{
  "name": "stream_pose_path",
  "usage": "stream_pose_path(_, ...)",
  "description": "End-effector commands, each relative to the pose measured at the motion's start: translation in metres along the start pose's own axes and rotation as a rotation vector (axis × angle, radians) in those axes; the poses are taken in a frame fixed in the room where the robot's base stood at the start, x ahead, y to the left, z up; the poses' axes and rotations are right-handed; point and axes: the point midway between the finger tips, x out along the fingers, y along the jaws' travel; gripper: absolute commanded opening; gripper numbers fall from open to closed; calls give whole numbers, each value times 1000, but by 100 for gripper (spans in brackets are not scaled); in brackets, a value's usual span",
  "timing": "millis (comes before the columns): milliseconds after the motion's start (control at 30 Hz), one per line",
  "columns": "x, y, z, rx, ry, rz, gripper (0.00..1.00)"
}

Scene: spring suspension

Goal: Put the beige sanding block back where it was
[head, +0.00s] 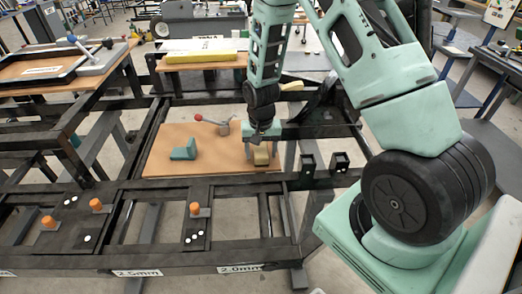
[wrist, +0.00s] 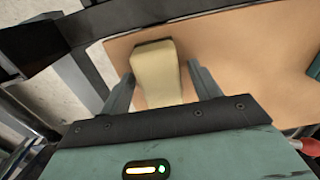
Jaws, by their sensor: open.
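The beige sanding block (head: 262,155) lies on the brown board (head: 215,137), near its right side. In the wrist view the block (wrist: 157,72) stands out between my two open fingers, close to the board's edge. My gripper (head: 262,146) is right at the block in the head view, with its fingers partly hidden. In the wrist view my gripper (wrist: 162,88) is open, one finger on each side of the block, with a visible gap on the right side. I cannot tell whether the left finger touches it.
Dark frame rails border the board. Small black brackets (head: 339,161) stand on the rail to the right.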

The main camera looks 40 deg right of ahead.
Motion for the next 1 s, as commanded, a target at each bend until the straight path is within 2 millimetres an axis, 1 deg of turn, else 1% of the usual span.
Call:
stream_pose_path(133,-7,0,-1,0,3,-1,62)
stream_pose_path(233,-20,0,-1,0,4,-2,62)
stream_pose_path(600,-91,0,-1,0,6,-3,62)
stream_pose_path(733,-110,0,-1,0,4,-2,62)
stream_pose_path(867,-121,-1,1,-5,2,-2,62)
stream_pose_path(967,-132,-18,18,-70,-2,-14,62)
stream_pose_path(1000,-138,-30,33,-127,-5,-23,62)
